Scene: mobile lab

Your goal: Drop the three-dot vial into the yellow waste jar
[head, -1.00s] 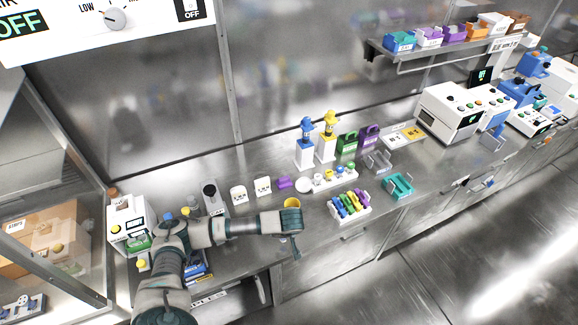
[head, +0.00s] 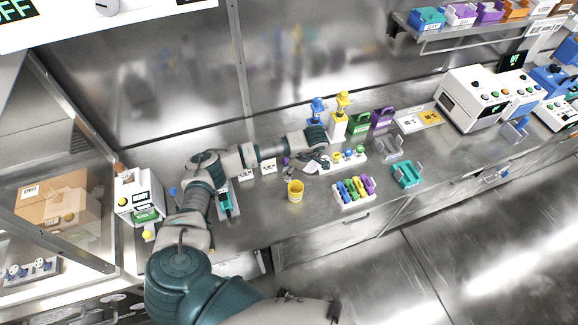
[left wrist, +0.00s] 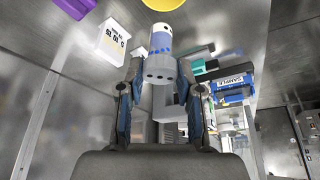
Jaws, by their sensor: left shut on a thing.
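I cannot count the dots surely. In the head view the gripper hangs over the bench behind the yellow waste jar (head: 295,195), and the vial is too small to make out clearly. The jar stands upright with its open mouth up. Its yellow edge also shows at the top of the left wrist view (left wrist: 165,4), apart from the vial. My right gripper is not in view.
Behind are a white rack of small vials (head: 345,161) and blue- and yellow-topped bottles (head: 340,118). The bench in front of the jar is clear.

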